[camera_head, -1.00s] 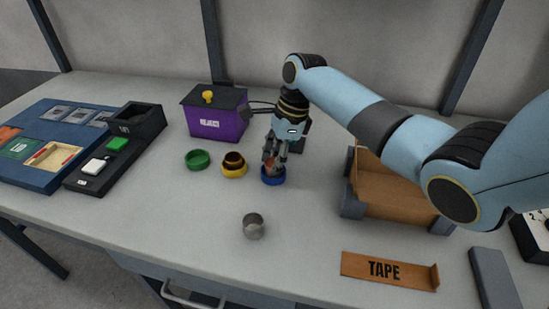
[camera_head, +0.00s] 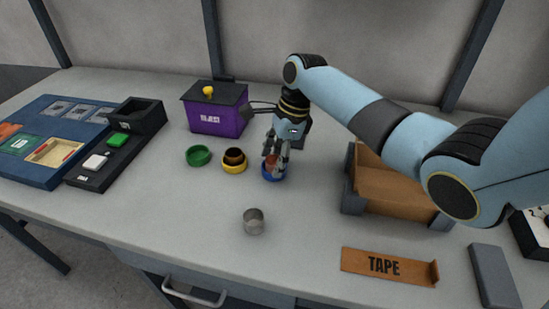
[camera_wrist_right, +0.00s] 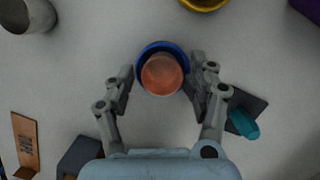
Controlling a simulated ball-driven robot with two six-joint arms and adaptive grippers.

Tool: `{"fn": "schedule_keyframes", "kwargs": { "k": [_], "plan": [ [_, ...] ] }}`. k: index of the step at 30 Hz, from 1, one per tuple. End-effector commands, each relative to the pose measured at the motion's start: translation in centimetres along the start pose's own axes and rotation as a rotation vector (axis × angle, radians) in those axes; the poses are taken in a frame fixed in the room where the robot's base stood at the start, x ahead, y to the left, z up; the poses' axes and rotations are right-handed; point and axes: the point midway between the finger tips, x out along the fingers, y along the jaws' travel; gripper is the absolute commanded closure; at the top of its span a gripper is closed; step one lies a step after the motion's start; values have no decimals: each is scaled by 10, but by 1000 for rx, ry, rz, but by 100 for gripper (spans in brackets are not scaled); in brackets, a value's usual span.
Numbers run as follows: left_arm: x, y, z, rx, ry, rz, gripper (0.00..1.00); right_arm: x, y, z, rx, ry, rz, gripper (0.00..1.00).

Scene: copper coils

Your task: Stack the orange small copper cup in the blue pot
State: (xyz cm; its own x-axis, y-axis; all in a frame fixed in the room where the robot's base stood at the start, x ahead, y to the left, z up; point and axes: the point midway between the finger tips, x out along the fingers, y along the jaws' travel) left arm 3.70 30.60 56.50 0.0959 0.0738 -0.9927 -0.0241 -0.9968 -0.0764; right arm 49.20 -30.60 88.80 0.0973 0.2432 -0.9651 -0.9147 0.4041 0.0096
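The orange copper cup (camera_head: 271,160) sits inside the blue pot (camera_head: 275,178) on the table. In the right wrist view the cup (camera_wrist_right: 161,74) fills most of the pot's opening, and the blue pot rim (camera_wrist_right: 147,50) shows around its upper and left side. My right gripper (camera_head: 276,158) is directly above the pot. In the right wrist view its fingers (camera_wrist_right: 161,82) stand open on both sides of the cup, with small gaps between the fingers and the cup. The fingers partly hide the cup in the head view. My left gripper is not in view.
A yellow pot (camera_head: 234,168) with a dark cup in it and a green pot (camera_head: 198,156) stand left. A grey metal cup (camera_head: 253,222) stands in front. A purple box (camera_head: 217,118) is behind, a brown holder (camera_head: 385,194) right. The front middle table is mostly clear.

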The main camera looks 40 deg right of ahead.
Motion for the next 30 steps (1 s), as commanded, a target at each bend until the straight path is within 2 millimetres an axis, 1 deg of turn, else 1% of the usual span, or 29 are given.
{"fn": "schedule_keyframes", "kwargs": {
  "k": [2,5,12,16,18,21,30],
  "plan": [
    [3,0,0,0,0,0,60,-9,-2,3,-2,-1,-6,41],
    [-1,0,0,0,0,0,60,-30,-2,3,-3,-1,-8,41],
    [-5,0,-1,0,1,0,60,-88,-2,3,-4,-1,-9,41],
    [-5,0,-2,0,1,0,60,-111,-2,3,-3,-2,-9,41],
    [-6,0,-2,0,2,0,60,-120,-2,3,-2,-3,-8,41],
    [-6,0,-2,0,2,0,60,-127,-2,3,-2,-3,-7,41],
    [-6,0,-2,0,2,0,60,-130,-2,4,-2,-3,-6,41]
  ]
}}
